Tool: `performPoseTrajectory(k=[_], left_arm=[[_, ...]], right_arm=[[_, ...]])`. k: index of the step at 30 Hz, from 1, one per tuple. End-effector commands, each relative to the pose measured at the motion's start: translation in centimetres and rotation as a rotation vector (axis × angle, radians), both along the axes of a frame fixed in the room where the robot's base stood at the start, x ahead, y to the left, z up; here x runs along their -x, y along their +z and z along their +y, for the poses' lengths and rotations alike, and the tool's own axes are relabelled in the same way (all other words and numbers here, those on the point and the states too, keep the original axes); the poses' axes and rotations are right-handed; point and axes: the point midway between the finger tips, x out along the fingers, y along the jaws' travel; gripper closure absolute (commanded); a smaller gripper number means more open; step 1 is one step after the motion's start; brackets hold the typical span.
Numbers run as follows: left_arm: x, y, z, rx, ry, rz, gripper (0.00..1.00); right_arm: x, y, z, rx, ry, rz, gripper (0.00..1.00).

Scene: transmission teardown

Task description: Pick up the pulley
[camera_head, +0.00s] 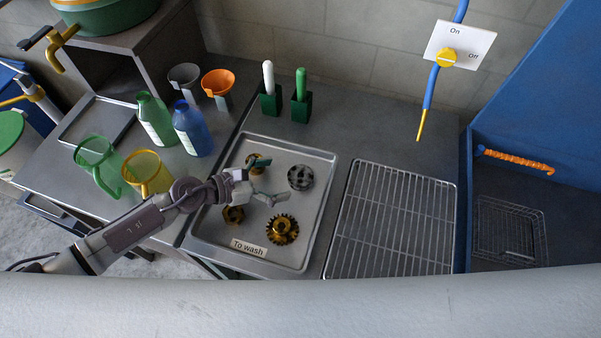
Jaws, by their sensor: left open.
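A dark grey round wheel with openings in its face, which looks like the pulley (300,177), lies in the upper right part of the metal tray (320,205). My left gripper (270,187) reaches in over the tray from the left. It is open and empty, just left of the pulley and apart from it in the picture. Its height above the tray is hard to tell. My right gripper is not in view.
A gold gear (283,229) and a smaller gold part (234,215) lie in the tray, near the "To wash" label (248,247). A wire rack (391,220) is right of the tray. Brush holders (301,108) stand behind it; bottles (192,130) and jugs (147,174) stand left.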

Motion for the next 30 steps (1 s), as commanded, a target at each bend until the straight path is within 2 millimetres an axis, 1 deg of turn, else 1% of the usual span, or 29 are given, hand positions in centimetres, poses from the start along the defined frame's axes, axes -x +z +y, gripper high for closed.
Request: performPoseTrajectory(k=[1, 4, 8, 11, 12, 15, 18, 26, 30], left_arm=[[-0.4, -0.2, -0.6, 0.001, 0.001, -0.002, 0.03], [-0.6, -0.6, -1.3, 0.001, 0.0, 0.0, 0.03], [-0.9, -1.0, -2.1, 0.001, 0.0, 0.0, 0.03], [-1.2, -1.5, -3.4, 0.002, 0.0, -0.001, 0.03], [-1.3, -1.8, -4.1, 0.003, -0.001, 0.0, 0.03], [-1.9, -2.5, -5.2, 0.002, 0.001, -0.001, 0.03], [-2.2, -2.7, -5.9, 0.002, 0.001, -0.001, 0.03], [-2.3, -2.8, -6.0, 0.0, 0.001, 0.0, 0.03], [-2.3, -2.8, -6.0, 0.0, 0.001, 0.0, 0.26]], right_arm=[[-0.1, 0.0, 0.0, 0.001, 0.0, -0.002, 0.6], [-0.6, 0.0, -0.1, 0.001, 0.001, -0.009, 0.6], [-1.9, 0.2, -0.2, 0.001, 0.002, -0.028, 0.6], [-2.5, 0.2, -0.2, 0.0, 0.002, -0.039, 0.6], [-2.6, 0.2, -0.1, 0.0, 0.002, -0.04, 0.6], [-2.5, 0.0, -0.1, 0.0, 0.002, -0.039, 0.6], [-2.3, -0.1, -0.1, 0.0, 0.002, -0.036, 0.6], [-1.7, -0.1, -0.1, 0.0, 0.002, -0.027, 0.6], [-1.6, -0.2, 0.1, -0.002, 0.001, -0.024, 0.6]])
